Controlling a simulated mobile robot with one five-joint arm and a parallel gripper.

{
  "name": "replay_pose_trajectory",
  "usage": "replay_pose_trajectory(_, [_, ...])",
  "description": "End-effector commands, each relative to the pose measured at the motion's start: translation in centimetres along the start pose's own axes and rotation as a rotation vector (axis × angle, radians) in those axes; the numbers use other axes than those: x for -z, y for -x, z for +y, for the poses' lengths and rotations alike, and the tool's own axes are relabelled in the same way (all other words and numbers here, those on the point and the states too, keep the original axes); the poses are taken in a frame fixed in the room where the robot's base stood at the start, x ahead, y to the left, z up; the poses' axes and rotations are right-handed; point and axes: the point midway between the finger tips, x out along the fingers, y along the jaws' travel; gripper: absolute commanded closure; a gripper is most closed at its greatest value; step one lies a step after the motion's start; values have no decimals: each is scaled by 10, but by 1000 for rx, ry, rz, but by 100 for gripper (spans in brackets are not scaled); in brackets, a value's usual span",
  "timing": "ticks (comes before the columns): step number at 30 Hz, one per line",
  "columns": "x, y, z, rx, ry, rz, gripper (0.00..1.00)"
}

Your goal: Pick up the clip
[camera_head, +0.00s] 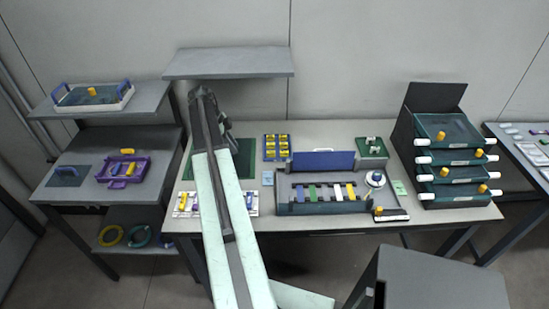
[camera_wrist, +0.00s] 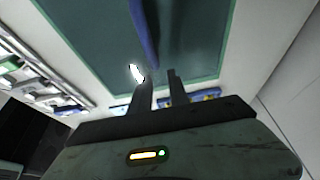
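My gripper (camera_wrist: 158,76) is open in the wrist view, its two dark fingers apart over a dark green mat (camera_wrist: 200,40). A small bright white piece (camera_wrist: 136,73) shows beside the left fingertip; I cannot tell whether it is the clip or whether it touches the finger. A long blue bar (camera_wrist: 145,30) runs from the top edge toward the gap between the fingertips. In the head view my arm reaches over the bench to the green mat (camera_head: 246,160), and it hides part of the mat and whatever lies there.
A white strip with blue and yellow pieces (camera_head: 186,201) lies at the bench's front edge. A grey-blue station (camera_head: 320,205) with coloured bars stands right of the arm, near a yellow-filled tray (camera_head: 277,147). A grey shelf (camera_head: 230,64) hangs above the bench. Stacked trays (camera_head: 450,160) stand right.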

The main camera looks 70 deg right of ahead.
Motion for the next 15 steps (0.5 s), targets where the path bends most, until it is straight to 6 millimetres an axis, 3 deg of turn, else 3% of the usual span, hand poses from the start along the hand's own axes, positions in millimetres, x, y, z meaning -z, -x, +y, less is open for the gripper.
replay_pose_trajectory(5, [3, -1, 2, -1, -2, -1, 78])
replay_pose_trajectory(15, [52, -21, 3, 4, 13, -2, 78])
